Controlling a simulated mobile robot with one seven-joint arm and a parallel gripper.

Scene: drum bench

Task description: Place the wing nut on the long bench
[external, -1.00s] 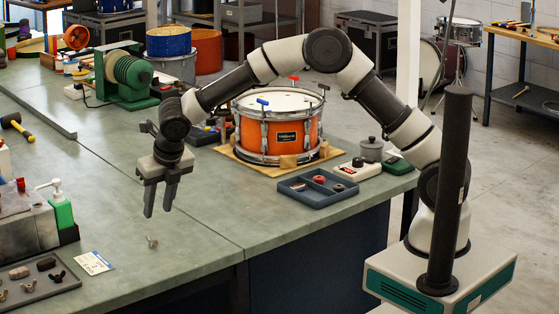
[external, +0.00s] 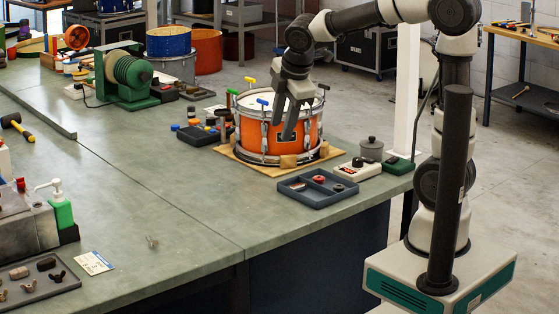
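A small metal wing nut (external: 152,241) rests on the bare top of the long grey-green bench (external: 185,212), near its front edge at lower left. My gripper (external: 283,131) is well to the right of and behind the loose wing nut, raised in front of the orange drum. Its two fingers point down and show apart, with nothing visible between them.
The orange drum (external: 307,134) stands on a tan board, with a blue-grey divided tray (external: 315,199) in front. A green soap bottle (external: 61,212) and a paper card (external: 94,263) are at left. The bench middle is clear.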

